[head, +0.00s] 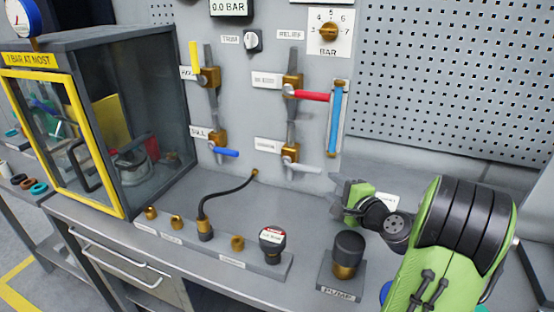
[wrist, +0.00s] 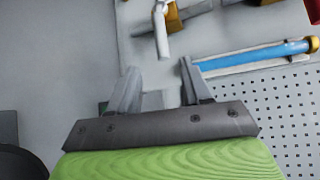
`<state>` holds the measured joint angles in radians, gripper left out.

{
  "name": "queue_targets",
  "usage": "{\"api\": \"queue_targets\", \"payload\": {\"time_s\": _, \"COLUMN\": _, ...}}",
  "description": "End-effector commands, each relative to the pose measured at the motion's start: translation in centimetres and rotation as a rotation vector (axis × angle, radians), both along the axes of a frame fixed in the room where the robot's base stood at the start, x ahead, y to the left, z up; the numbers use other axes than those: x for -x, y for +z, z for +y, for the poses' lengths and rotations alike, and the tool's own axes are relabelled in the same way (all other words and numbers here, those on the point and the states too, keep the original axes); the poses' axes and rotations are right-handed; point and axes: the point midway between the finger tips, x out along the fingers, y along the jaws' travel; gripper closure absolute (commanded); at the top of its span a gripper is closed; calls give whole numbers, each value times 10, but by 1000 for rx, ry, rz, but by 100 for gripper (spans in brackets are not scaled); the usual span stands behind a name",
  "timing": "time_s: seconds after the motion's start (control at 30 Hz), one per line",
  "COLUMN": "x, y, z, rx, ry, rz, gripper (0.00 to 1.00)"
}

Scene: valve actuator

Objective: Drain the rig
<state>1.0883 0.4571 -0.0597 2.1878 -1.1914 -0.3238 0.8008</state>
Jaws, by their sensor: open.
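The valve panel (head: 235,120) stands behind the bench. The lower right valve, whose label seems to read drain (head: 268,146), has a white lever (head: 304,167) lying roughly sideways to the right. This lever also shows at the top of the wrist view (wrist: 162,32). Above it, the bleed valve's red lever (head: 312,96) lies sideways. An upright tube with blue filling (head: 335,118) is beside them, also in the wrist view (wrist: 250,57). My gripper (head: 344,190) is open and empty, below and right of the white lever and apart from it; its fingers show in the wrist view (wrist: 158,78).
A yellow lever (head: 194,57) points up; a blue lever (head: 227,152) lies sideways. The display (head: 229,7) reads 0.0 BAR. A glass-sided cabinet (head: 150,120) stands left. A hose (head: 228,190), brass fittings and the pump (head: 347,255) occupy the bench front.

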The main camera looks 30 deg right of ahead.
Motion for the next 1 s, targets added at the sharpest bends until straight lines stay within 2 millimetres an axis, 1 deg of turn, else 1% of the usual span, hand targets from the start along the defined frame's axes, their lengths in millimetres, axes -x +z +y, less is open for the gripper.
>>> {"api": "queue_targets", "payload": {"time_s": 0.07, "x": -8, "y": -1, "z": 0, "rx": 1, "ry": 2, "rz": 1, "gripper": 52}}
{"api": "queue_targets", "payload": {"time_s": 0.17, "x": -28, "y": -4, "z": 1, "rx": 1, "ry": 8, "rz": 0, "gripper": 52}}
{"api": "queue_targets", "payload": {"time_s": 0.4, "x": -89, "y": -16, "z": -1, "rx": 4, "ry": 9, "rz": 1, "gripper": 52}}
{"api": "queue_targets", "payload": {"time_s": 0.6, "x": -133, "y": -24, "z": -3, "rx": 4, "ry": 7, "rz": 1, "gripper": 52}}
{"api": "queue_targets", "payload": {"time_s": 0.7, "x": -146, "y": -27, "z": -4, "rx": 4, "ry": 5, "rz": 1, "gripper": 52}}
{"api": "queue_targets", "payload": {"time_s": 0.77, "x": -151, "y": -29, "z": -4, "rx": 3, "ry": 4, "rz": 3, "gripper": 52}}
{"api": "queue_targets", "payload": {"time_s": 1.0, "x": -154, "y": -29, "z": -5, "rx": 3, "ry": 3, "rz": 2, "gripper": 52}}
